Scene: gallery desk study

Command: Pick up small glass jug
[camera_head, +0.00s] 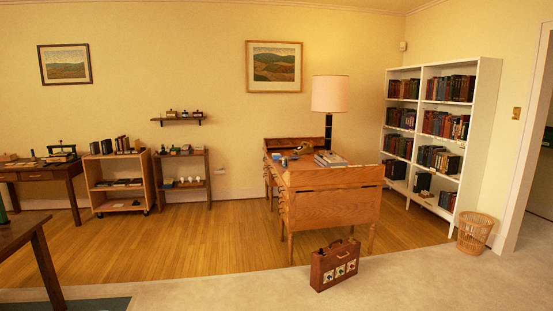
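I cannot make out a small glass jug for certain. Several small jar-like or bottle-like items (184,114) stand on the wall shelf (170,120), too small to tell what they are. Small pale items (190,181) sit on the lower level of the dark shelf unit (207,185) below it. Small objects (303,149) also lie on the wooden desk (330,205), partly hidden by its raised front. My gripper is not in view.
A brown case (322,275) stands on the carpet before the desk. A wheeled bookcase (146,180), a dark table (75,185) and a nearer table (40,250) are at left. A white bookcase (487,130) and wicker basket (474,233) are at right. Wood floor (180,245) is clear.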

